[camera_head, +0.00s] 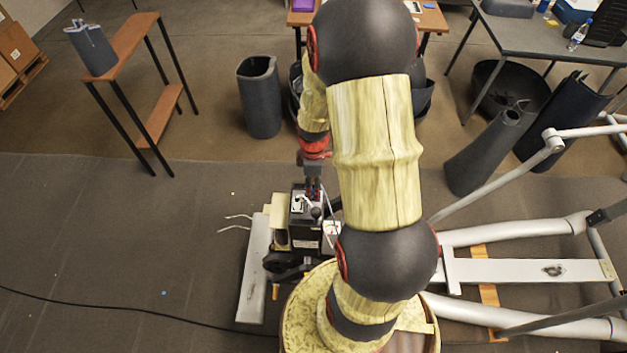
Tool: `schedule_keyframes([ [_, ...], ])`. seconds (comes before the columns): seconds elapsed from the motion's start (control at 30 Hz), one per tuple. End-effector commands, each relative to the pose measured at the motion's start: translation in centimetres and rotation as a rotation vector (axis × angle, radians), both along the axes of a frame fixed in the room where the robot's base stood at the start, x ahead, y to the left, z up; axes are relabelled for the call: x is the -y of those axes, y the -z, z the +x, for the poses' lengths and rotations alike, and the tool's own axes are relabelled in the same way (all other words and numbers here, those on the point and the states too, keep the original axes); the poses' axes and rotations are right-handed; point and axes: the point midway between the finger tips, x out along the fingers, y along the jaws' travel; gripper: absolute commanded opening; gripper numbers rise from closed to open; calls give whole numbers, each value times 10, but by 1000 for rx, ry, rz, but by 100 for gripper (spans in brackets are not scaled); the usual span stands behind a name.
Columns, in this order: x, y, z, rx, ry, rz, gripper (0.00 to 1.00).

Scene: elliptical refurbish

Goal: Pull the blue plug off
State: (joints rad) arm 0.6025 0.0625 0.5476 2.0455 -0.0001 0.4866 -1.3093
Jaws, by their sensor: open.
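My gripper (313,193) points down at the top of a black boxy unit (304,234) on the floor, near the middle of the picture. It is open, and its dark fingers look small and close to the unit's top. Thin white wires and small pale parts show around the fingertips. I cannot make out a blue plug; it may be hidden by the fingers or too small to see. Whether the fingers touch anything cannot be told.
A white metal bar (255,275) lies left of the unit. A pale tubular frame (520,270) fills the right. A black cable (130,312) crosses the floor at lower left. A grey bin (259,100) and a wooden shelf (130,45) stand behind. Floor on the left is mostly clear.

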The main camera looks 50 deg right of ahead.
Motion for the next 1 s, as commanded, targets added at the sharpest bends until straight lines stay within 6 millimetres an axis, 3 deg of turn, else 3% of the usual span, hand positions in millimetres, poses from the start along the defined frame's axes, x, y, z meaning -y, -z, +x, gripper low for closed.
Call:
schedule_keyframes([
  [0.37,0,4,0,1,0,-1,41],
  [1.0,0,4,0,1,0,-1,5],
])
